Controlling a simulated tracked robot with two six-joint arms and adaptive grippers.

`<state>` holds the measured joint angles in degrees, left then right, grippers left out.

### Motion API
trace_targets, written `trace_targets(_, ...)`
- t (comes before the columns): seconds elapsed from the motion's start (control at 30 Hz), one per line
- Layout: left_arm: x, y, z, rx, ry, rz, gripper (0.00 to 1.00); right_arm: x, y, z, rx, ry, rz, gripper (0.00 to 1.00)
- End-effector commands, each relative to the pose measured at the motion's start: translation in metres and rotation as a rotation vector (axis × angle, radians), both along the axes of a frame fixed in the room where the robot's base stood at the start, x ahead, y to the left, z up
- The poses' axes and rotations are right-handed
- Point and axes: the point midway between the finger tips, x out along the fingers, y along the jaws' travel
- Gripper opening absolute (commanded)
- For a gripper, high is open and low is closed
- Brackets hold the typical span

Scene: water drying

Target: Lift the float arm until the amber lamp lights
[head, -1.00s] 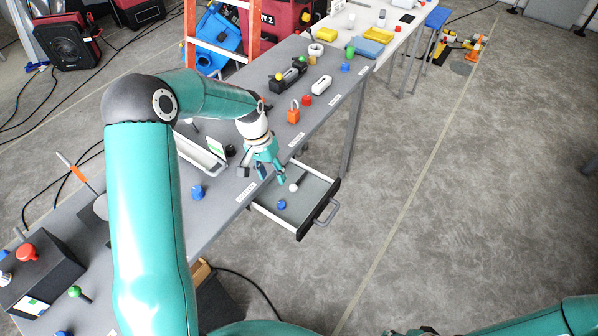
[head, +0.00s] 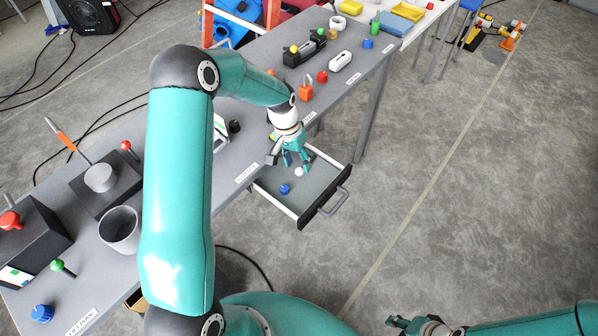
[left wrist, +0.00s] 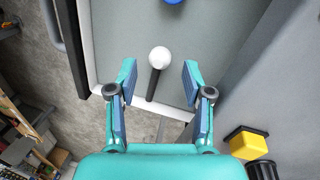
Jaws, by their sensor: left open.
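A white ball on a dark rod, which looks like the float arm, is in the open drawer; the ball shows in the head view (head: 299,171) and in the left wrist view (left wrist: 160,57). My left gripper (head: 290,163) is open above the drawer. In the left wrist view its fingertips (left wrist: 159,75) stand on either side of the rod, apart from it. A yellow dome (head: 293,49) sits on a black box at the back of the bench; I cannot tell whether it is the amber lamp. My right gripper (head: 415,325) is partly in view at the bottom edge.
The drawer (head: 318,158) sticks out from the grey bench and also holds a blue knob (head: 285,188). A grey cup (head: 119,230), an orange-handled tool (head: 63,137) and a red-knobbed box (head: 25,240) stand on the left. An orange padlock (head: 306,90) stands behind the gripper.

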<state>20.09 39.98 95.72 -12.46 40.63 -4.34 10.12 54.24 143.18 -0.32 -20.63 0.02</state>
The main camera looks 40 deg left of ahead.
Motion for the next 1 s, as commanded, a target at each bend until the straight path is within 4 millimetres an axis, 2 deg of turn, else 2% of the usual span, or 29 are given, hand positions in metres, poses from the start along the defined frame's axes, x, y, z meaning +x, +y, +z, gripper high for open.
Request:
trace_targets(0.03,0.0,-0.002,-0.011,0.0,0.001,-0.001,0.5,0.0,0.0,-0.008,0.0,0.0,0.0,0.39)
trace_targets(0.2,0.0,-0.004,-0.024,0.0,0.0,0.001,0.5,0.0,0.0,-0.013,0.0,0.0,0.0,0.39)
trace_targets(0.57,0.0,-0.005,-0.026,0.0,-0.001,0.002,0.49,0.0,0.0,-0.013,0.0,0.0,0.0,0.39)
trace_targets(0.83,0.0,-0.004,-0.026,0.0,-0.001,0.002,0.04,0.0,0.0,-0.013,0.0,0.0,0.0,0.39)
trace_targets(0.87,0.0,-0.004,-0.026,0.0,-0.001,0.002,0.0,0.0,0.0,-0.013,0.0,0.0,0.0,0.39)
trace_targets(1.0,0.0,-0.004,-0.026,0.0,-0.001,0.002,0.0,0.0,0.0,-0.013,0.0,0.0,0.0,0.39)
